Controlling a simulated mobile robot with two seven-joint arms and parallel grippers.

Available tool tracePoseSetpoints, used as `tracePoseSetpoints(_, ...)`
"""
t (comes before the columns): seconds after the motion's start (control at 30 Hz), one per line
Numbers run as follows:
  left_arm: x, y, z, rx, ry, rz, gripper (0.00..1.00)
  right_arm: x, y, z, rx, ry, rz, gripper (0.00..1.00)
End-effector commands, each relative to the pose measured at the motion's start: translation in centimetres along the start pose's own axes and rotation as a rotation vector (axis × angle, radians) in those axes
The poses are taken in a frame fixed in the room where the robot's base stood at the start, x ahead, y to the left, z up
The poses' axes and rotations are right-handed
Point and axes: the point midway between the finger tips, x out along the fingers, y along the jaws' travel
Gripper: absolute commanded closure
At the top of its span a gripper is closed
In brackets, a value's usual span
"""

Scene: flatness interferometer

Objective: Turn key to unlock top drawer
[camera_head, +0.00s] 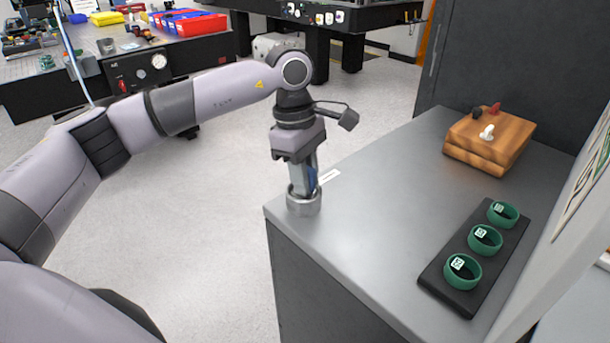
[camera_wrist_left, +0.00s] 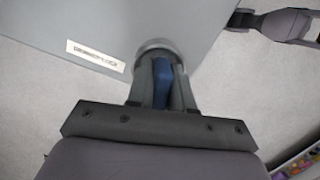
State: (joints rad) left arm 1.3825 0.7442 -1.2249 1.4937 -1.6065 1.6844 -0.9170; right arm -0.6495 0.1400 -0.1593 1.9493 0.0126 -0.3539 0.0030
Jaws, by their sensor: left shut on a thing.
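My left gripper (camera_head: 312,184) points down at the near left corner of the grey cabinet top (camera_head: 370,210). Its fingers are shut on a blue key (camera_wrist_left: 162,70), which shows between them in the left wrist view. The key sits at a round metal lock collar (camera_head: 304,203) on the corner; the collar also shows in the left wrist view (camera_wrist_left: 152,45). The key's lower end is hidden by the fingers and collar. A small white label (camera_wrist_left: 95,55) lies beside the collar. The drawer fronts are not clearly seen. My right gripper is not in view.
A black tray (camera_head: 460,285) with three green rings stands at the right of the cabinet top. A wooden box (camera_head: 490,143) with small knobs sits at the back. The middle of the top is clear. An optical table (camera_head: 90,65) stands at the far left.

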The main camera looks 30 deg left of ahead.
Motion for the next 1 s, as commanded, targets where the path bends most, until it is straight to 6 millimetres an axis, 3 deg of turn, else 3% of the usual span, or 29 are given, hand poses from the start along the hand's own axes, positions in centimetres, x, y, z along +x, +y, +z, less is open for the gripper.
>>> tracePoseSetpoints(0.3,-0.01,0.01,0.03,0.020,0.000,-0.003,1.00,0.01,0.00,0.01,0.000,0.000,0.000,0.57)
tracePoseSetpoints(0.6,-0.02,-0.03,-0.01,0.262,0.000,-0.039,1.00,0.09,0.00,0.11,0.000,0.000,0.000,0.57)
tracePoseSetpoints(0.77,-0.04,-0.05,0.00,0.298,0.000,-0.045,1.00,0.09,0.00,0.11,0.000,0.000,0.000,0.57)
tracePoseSetpoints(0.8,-0.04,-0.05,-0.01,0.297,0.000,-0.045,0.69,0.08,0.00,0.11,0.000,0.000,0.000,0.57)
tracePoseSetpoints(0.87,-0.04,-0.05,0.00,0.296,0.000,-0.044,0.50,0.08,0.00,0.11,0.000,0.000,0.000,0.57)
tracePoseSetpoints(1.0,-0.03,-0.06,0.00,0.295,0.000,-0.044,0.49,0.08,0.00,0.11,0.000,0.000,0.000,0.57)
